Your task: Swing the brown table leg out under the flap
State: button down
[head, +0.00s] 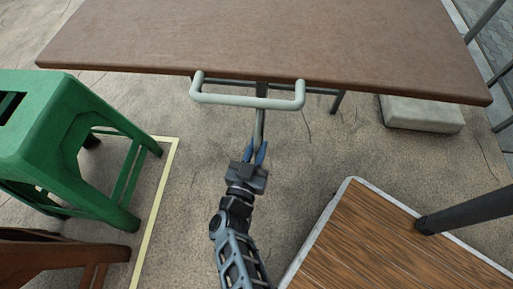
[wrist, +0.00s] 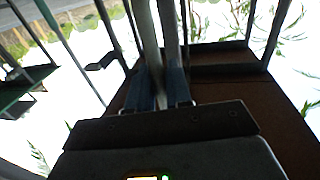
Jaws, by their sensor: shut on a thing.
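The brown flap (head: 260,45) spans the top of the head view, with a pale bar handle (head: 245,101) on its near edge. My gripper (head: 256,150) is below and in front of the handle, apart from it. Its blue fingers are shut on a slim upright bar, seemingly the table leg (head: 259,128), which rises behind the handle towards the flap's underside. The bar looks greyish here, not clearly brown. In the wrist view the blue fingers (wrist: 162,88) close around pale bars. The leg's upper end is hidden by the handle and flap.
A green stool (head: 75,140) and a brown wooden seat (head: 60,255) stand at left, beside a pale floor line (head: 160,190). A wood-topped table (head: 385,245) with a dark post (head: 465,212) is at lower right. A pale block (head: 422,113) lies under the flap. Floor between is clear.

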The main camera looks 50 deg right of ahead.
jog(key=c, duration=1.2)
grip_release()
jog(key=shift+c, duration=0.2)
jog(key=p+v, duration=0.1)
jog(key=v, duration=0.6)
jog(key=shift+s+a, duration=0.15)
jog(key=shift+a, duration=0.2)
